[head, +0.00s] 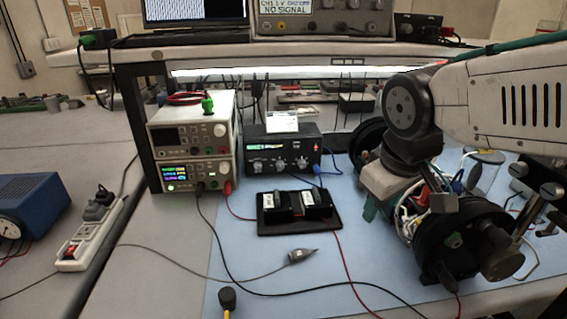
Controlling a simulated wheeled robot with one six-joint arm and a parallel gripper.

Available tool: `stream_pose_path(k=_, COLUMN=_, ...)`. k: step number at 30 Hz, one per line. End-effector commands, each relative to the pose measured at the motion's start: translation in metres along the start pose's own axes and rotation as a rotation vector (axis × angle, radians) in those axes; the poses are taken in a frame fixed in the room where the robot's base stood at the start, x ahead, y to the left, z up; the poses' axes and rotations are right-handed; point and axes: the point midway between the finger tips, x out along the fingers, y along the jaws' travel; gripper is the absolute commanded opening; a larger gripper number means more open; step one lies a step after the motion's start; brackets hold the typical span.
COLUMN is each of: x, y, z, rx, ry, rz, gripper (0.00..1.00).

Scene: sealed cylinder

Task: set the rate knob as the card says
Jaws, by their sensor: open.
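A black box (283,155) with a lit display and several knobs on its front stands at the back of the blue mat. A small white card (282,122) stands on top of it; its writing is too small to read. I cannot tell which knob is the rate knob (301,163). My gripper (384,208) hangs from the arm at the right, in front of and to the right of the box, apart from its knobs. It is open. Its fingertips are hard to make out against wires behind and beside them.
A black cylinder assembly (462,238) with loose wires sits at the right, close to my gripper. A black tray (298,228) with two modules lies before the box. Stacked power supplies (193,150) stand left. Leads and a probe (302,256) cross the mat. A shelf (290,56) overhangs the back.

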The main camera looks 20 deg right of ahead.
Motion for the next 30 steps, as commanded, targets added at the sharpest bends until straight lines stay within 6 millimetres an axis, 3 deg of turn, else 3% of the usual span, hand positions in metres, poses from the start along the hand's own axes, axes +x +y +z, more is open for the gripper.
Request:
stream_pose_path(k=3, x=0.026, y=0.035, z=-0.052, rx=-0.237, ry=0.096, rz=0.118, gripper=0.44)
stream_pose_path(k=9, x=0.065, y=0.075, z=-0.137, rx=-0.712, ry=0.26, rz=0.311, gripper=0.44)
stream_pose_path(k=14, x=0.1, y=0.083, z=-0.198, rx=-1.111, ry=0.399, rz=0.442, gripper=0.44)
stream_pose_path(k=18, x=0.131, y=0.071, z=-0.238, rx=-1.445, ry=0.546, rz=0.541, gripper=0.44)
stream_pose_path(k=24, x=0.164, y=0.044, z=-0.265, rx=-1.785, ry=0.765, rz=0.658, gripper=0.44)
stream_pose_path(k=30, x=0.176, y=0.026, z=-0.271, rx=-1.925, ry=0.901, rz=0.727, gripper=0.44)
